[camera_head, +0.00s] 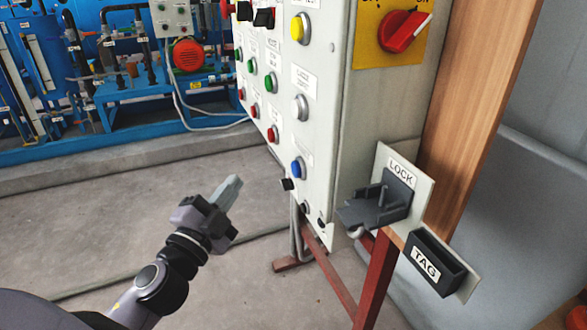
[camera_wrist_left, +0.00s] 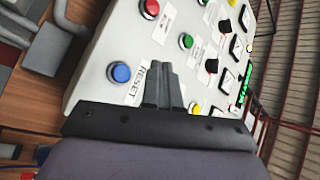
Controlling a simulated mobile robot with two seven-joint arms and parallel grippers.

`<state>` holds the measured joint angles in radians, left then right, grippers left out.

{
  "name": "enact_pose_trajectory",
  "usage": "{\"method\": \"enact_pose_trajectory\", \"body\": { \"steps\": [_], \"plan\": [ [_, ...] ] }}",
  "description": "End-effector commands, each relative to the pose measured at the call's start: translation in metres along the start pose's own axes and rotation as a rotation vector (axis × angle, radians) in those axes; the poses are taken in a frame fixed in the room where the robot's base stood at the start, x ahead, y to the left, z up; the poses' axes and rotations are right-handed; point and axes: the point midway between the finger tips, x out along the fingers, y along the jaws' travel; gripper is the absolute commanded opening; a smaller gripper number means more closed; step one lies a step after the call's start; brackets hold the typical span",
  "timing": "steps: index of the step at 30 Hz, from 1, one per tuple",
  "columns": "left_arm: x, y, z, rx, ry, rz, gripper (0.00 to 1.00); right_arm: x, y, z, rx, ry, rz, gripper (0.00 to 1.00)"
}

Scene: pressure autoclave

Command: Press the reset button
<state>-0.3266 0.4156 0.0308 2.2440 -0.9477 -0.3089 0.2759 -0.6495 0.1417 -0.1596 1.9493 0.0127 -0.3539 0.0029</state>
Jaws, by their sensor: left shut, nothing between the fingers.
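The blue button (camera_head: 298,168) sits low on the front face of the grey control panel (camera_head: 335,110). In the left wrist view the blue button (camera_wrist_left: 121,73) has a label reading RESET (camera_wrist_left: 137,82) beside it. My left gripper (camera_head: 234,183) is shut and empty, left of the panel and apart from the blue button in the head view. In the left wrist view its closed fingers (camera_wrist_left: 163,70) point toward the panel, just right of the RESET label. My right gripper is not in view.
Other buttons are near: a white one (camera_head: 300,107), red ones (camera_head: 272,133), green ones (camera_head: 270,83) and a yellow one (camera_head: 300,28). A red rotary switch (camera_head: 405,30), a LOCK bracket (camera_head: 385,195) and a TAG holder (camera_head: 437,262) are on the right side. Open floor lies left.

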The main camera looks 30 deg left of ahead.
Motion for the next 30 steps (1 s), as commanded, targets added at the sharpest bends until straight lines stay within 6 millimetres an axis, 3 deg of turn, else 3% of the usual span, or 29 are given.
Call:
{"method": "enact_pose_trajectory", "body": {
  "steps": [15,30],
  "plan": [
    [0.047,0.034,-0.034,-0.002,0.000,-0.001,0.00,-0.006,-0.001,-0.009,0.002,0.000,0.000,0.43],
    [0.056,0.041,-0.041,0.000,0.000,0.001,0.00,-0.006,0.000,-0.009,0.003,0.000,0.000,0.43]
  ]
}}
